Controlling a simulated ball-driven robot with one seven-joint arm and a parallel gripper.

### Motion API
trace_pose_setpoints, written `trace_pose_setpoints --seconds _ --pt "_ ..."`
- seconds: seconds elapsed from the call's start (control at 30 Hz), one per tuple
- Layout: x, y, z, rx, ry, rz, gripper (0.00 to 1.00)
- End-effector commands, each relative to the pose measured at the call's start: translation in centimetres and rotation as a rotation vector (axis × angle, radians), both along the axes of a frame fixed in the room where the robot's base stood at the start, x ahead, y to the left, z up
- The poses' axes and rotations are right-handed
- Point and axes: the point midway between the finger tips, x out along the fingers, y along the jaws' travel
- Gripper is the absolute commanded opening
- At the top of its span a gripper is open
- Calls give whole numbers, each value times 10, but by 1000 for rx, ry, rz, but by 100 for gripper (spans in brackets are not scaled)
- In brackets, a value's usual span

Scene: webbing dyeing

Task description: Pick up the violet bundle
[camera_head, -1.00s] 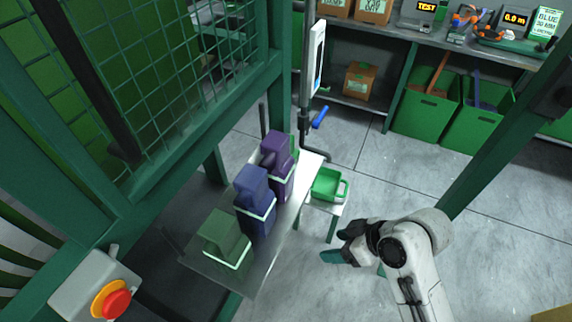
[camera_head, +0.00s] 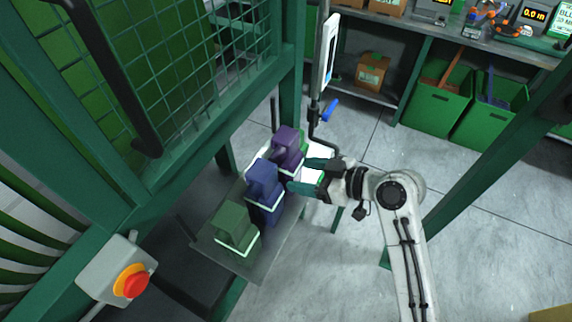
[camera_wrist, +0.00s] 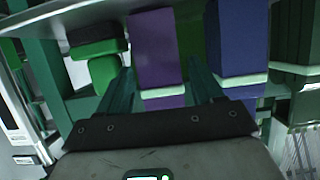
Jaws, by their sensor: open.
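The violet bundle (camera_head: 287,146) stands at the far end of a row on a grey metal shelf (camera_head: 245,262), behind the blue bundle (camera_head: 264,180) and the green bundle (camera_head: 234,222). My gripper (camera_head: 303,176) is open, close to the right side of the violet bundle. In the wrist view the violet bundle (camera_wrist: 156,48) appears between my two fingers (camera_wrist: 161,74), with a pale band across it. I cannot tell whether the fingers reach around it or touch it. The blue bundle (camera_wrist: 241,40) is just right of the right finger.
A green mesh guard (camera_head: 150,60) rises left of the shelf. An emergency-stop button (camera_head: 131,281) is at lower left. Open floor lies right.

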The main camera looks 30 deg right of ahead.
Motion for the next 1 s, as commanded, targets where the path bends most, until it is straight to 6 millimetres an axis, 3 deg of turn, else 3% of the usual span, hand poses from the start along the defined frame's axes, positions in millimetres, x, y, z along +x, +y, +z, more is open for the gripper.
trace_pose_setpoints --seconds 0.33,0.67,1.0 --pt "33 23 -17 1 2 2 66" --pt "39 26 -22 0 1 0 66" --pt "39 26 -22 0 1 0 34"
